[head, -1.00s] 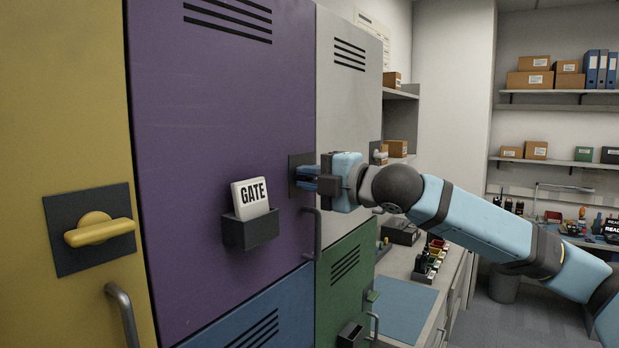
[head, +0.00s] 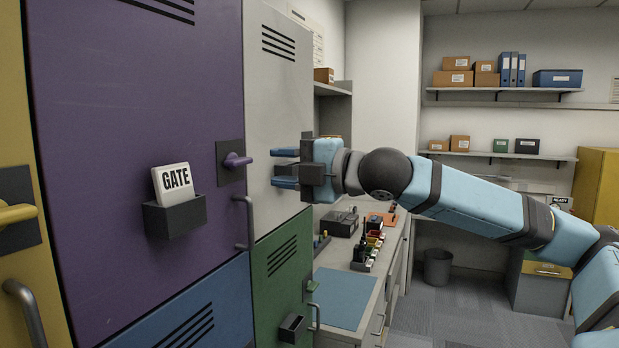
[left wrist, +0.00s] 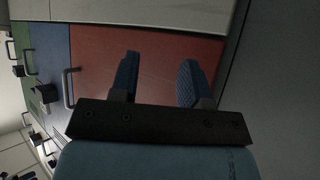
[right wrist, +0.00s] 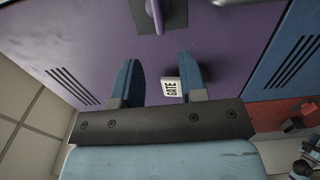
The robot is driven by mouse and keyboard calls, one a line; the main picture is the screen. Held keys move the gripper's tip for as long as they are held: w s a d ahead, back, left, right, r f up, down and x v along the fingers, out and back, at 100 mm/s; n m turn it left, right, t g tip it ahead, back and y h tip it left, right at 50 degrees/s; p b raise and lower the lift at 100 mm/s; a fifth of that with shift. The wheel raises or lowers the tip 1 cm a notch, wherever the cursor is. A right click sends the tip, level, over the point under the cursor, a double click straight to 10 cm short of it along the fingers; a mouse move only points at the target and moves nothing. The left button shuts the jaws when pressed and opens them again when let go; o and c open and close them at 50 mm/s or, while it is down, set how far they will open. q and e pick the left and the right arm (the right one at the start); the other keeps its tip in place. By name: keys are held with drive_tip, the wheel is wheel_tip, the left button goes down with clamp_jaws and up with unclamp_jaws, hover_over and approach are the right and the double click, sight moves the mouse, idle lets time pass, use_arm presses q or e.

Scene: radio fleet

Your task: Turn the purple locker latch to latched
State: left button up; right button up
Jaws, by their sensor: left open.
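The purple locker door (head: 110,120) fills the left of the head view. Its purple latch (head: 236,160) sits on a dark plate near the door's right edge, and its handle lies level. The latch also shows at the top of the right wrist view (right wrist: 154,14). My right gripper (head: 285,168) is open and empty, pulled back from the latch and apart from it. In the right wrist view its fingers (right wrist: 163,80) face the purple door. My left gripper (left wrist: 158,80) is open and empty, facing a red door; it is not in the head view.
A card holder (head: 176,217) with a GATE card (head: 173,183) and a bar handle (head: 245,222) stick out from the purple door. A yellow latch (head: 15,212) is at far left. A counter (head: 345,295) with small items stands beyond the lockers.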

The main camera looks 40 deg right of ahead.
drive_tip(key=shift+b+v, duration=0.55)
drive_tip(key=shift+v, duration=1.8)
